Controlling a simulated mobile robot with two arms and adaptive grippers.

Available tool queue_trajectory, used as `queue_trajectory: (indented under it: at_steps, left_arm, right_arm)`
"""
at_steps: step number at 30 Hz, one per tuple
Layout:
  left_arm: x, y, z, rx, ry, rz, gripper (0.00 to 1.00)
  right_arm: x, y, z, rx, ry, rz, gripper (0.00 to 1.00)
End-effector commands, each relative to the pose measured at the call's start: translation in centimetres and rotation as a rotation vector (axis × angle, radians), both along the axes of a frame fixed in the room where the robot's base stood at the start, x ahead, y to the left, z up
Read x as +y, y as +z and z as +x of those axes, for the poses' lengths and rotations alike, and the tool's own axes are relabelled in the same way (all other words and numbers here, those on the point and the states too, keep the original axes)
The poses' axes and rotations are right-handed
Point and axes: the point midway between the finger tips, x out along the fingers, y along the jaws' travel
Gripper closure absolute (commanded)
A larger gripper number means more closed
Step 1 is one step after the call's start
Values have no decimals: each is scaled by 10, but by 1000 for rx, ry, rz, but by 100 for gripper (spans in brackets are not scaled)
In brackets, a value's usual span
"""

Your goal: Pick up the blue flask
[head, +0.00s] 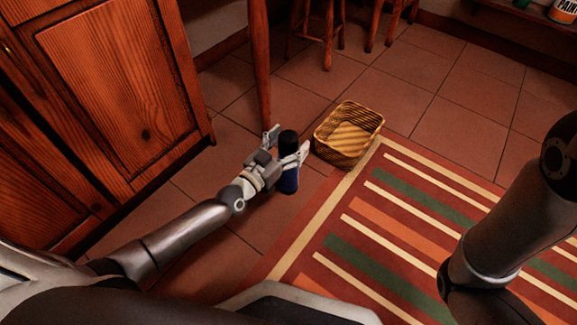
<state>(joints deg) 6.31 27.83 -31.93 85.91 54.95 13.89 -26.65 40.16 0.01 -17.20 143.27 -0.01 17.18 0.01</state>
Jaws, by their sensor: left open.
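The blue flask (289,180) stands upright on the tiled floor, with a black cap and a dark blue body. My left gripper (288,144) is open at the flask, with one finger seen on each side of its upper part. Whether the fingers touch it I cannot tell. Part of the flask's left side is hidden by the gripper. My right arm comes down at the right edge of the head view, but its gripper is out of the picture.
A wicker basket (343,153) stands just right of the flask, at the corner of a striped rug (318,235). A wooden cabinet (115,75) is on the left. A wooden leg (259,65) rises behind the gripper. Stools (328,35) stand at the back. Tiles at the right back are clear.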

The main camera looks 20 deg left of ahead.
Motion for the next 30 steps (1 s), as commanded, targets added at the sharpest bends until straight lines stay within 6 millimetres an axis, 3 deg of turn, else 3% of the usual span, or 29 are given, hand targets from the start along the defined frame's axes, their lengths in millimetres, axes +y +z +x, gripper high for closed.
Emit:
queue_trajectory:
  at_steps: [2, 19, 30]
  left_arm:
    - [0, 0, 0, 0, 0, 0, 27]
    - [0, 0, 0, 0, 0, 1, 100]
    - [0, 3, 0, -4, 1, 0, 100]
  right_arm:
    - [0, 0, 0, 0, 0, 0, 34]
    - [0, 0, 0, 0, 0, 0, 34]
    - [0, 1, 0, 0, 0, 0, 34]
